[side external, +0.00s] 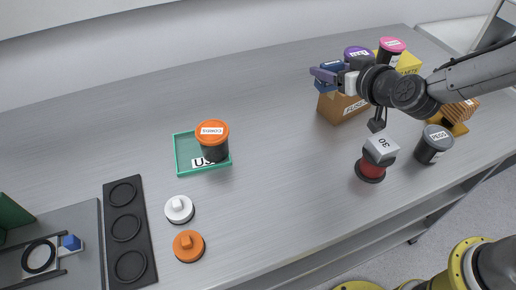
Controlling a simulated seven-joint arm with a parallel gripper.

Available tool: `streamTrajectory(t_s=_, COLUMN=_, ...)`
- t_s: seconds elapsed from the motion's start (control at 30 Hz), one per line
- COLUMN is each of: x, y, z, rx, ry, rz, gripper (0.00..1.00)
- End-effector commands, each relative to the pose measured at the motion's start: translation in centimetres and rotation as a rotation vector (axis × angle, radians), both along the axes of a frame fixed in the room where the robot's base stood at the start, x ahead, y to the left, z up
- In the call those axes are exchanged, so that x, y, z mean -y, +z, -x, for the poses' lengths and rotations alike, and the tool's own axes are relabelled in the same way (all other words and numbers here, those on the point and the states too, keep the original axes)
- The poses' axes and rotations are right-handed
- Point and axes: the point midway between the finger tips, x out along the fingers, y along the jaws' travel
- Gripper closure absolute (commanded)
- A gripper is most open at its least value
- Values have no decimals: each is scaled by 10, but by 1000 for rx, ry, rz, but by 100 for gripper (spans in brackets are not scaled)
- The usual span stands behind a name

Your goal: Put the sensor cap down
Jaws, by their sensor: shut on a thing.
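My gripper (335,75) is in the upper right of the side view, raised over the back of the bench near a cardboard box. A white cap (179,209) with a square knob and an orange cap (188,246) with a similar knob lie apart on the bench, left of centre.
A green tray (182,147) holds an orange-lidded jar (213,142). A black strip with round recesses (126,228) lies at left, beside a grey fixture (88,272). A box (335,107), red-based weight (371,170) and grey-lidded jar (433,145) stand at right. The bench centre is clear.

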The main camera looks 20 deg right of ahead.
Motion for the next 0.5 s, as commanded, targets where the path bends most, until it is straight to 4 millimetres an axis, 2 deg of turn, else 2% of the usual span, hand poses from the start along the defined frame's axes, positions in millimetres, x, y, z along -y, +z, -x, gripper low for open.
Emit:
streamTrajectory(t_s=0.13, x=-7, y=-9, z=14, rx=-1, ry=48, rz=3, gripper=100)
streamTrajectory(t_s=0.27, x=-33, y=-11, z=45, rx=1, ry=163, rz=2, gripper=100)
streamTrajectory(t_s=0.37, x=-57, y=-12, z=75, rx=0, ry=271, rz=1, gripper=100)
streamTrajectory(t_s=0.5, x=-94, y=-10, z=129, rx=2, ry=455, rz=0, gripper=100)
